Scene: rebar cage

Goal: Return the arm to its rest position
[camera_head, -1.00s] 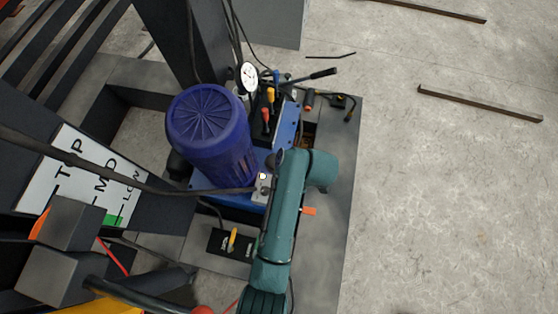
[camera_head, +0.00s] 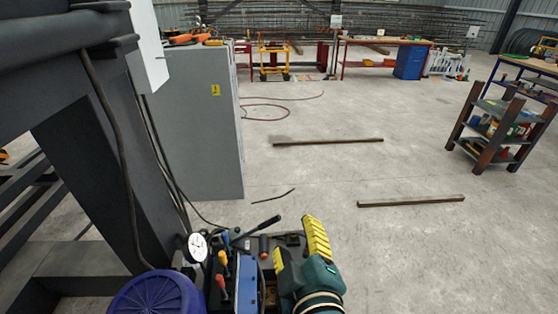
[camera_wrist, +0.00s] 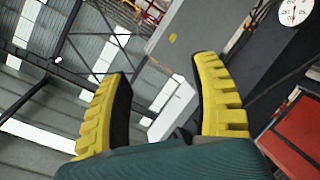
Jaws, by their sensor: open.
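My gripper (camera_head: 297,248) shows at the bottom of the head view, with two yellow ribbed fingers pointing up from a teal wrist. The fingers are apart and nothing is between them. In the wrist view the same open gripper (camera_wrist: 162,72) points towards the roof, a grey wall and dark steel beams. The gripper is just right of the hydraulic unit, which has a blue motor (camera_head: 158,295), a round gauge (camera_head: 197,247) and coloured levers (camera_head: 221,270). Most of my arm is below the picture edge.
A dark steel frame (camera_head: 90,150) and a grey cabinet (camera_head: 195,130) stand at the left. Two bars (camera_head: 411,202) (camera_head: 328,142) lie on the floor. A shelf cart (camera_head: 497,130) is at the right, with workbenches (camera_head: 385,42) behind.

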